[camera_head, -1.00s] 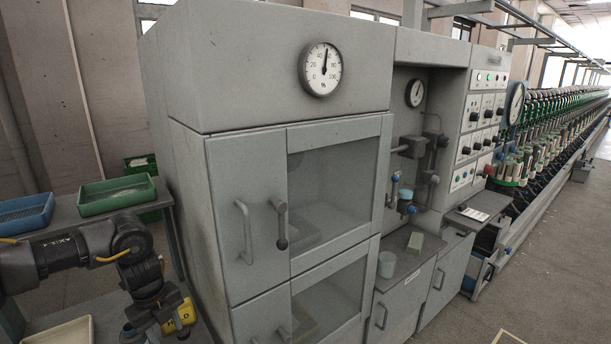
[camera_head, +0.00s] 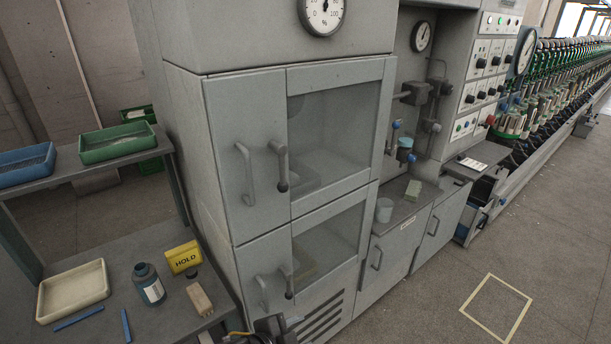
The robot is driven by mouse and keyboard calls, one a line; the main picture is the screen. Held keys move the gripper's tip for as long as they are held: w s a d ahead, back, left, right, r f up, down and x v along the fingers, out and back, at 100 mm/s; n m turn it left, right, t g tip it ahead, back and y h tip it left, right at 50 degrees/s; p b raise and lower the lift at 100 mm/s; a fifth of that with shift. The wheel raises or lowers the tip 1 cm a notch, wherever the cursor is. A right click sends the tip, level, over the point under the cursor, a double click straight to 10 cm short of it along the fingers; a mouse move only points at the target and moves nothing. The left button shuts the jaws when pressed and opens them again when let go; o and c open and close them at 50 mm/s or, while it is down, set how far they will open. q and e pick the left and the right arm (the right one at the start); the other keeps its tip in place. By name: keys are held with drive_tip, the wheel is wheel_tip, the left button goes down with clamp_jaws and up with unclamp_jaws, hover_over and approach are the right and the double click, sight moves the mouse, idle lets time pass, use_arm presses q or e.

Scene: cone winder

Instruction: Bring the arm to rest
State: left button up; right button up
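Part of a dark arm of mine with a yellow cable shows at the bottom edge, in front of the grey cabinet (camera_head: 245,150). Its gripper fingers cannot be made out clearly. No held object can be seen there. My other arm is out of the picture. The cabinet's upper and lower doors look shut.
A side table at left holds a cream tray (camera_head: 72,290), a dark bottle (camera_head: 149,284), a yellow HOLD sign (camera_head: 184,258), a beige block (camera_head: 200,299) and blue sticks (camera_head: 78,318). A blue tray (camera_head: 26,166) and green tray (camera_head: 117,143) sit on its upper shelf.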

use_arm(q)
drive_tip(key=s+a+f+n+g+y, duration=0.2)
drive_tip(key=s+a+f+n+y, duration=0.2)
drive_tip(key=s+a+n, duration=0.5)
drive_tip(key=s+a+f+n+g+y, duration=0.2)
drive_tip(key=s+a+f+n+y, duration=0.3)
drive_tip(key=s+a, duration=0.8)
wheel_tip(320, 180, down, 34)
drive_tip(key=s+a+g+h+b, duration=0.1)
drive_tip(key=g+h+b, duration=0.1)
drive_tip(key=b, duration=0.4)
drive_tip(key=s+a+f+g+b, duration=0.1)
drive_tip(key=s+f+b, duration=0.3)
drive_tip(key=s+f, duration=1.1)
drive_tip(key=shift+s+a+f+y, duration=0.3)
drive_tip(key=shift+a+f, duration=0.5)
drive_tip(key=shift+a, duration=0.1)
